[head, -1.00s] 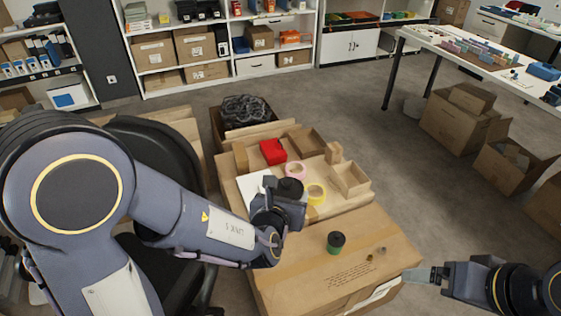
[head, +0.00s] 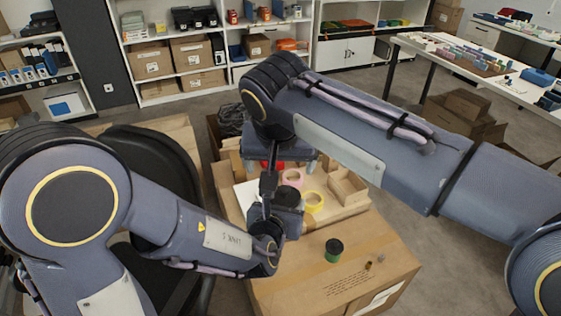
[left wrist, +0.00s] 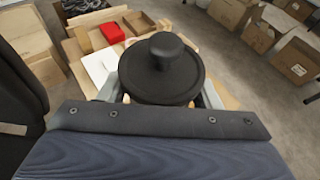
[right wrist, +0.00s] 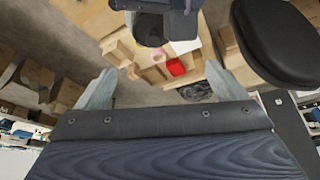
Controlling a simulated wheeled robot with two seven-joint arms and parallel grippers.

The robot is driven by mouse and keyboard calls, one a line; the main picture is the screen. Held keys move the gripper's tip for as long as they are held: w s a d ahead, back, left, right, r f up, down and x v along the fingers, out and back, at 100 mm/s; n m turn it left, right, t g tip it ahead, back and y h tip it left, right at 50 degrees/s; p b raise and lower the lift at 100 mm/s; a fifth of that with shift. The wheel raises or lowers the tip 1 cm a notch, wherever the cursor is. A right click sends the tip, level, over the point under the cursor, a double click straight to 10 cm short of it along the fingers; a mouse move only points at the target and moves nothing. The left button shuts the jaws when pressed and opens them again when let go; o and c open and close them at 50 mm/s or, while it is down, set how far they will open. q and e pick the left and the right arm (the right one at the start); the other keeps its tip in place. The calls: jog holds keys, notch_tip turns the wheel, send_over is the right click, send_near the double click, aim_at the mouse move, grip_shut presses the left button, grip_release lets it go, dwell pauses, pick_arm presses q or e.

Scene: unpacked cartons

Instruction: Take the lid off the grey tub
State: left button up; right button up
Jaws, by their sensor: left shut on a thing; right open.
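The grey tub (head: 290,197) is dark and small in the head view, above the cartons. In the left wrist view its round black lid (left wrist: 160,76), with a knob on top, sits on it and hides most of its body. My left gripper (head: 283,212) is shut around the tub, one finger on each side below the lid. My right gripper (head: 281,160) is over the cartons, apart from the tub, with its fingers spread and empty in the right wrist view (right wrist: 160,70). I cannot tell whether the tub touches what is under it.
A black chair (right wrist: 275,40) stands close by.

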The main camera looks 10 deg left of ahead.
aim_at(281, 187)
jog(key=x, duration=1.1)
jog(key=shift+w+f, duration=0.2)
jog(key=shift+f, duration=0.15)
jog(key=shift+c, duration=0.4)
jog(key=shift+s+a, duration=0.1)
jog(key=shift+a, duration=0.1)
jog(key=c, duration=1.1)
jog(key=shift+d, duration=0.25)
jog(key=shift+a, duration=0.1)
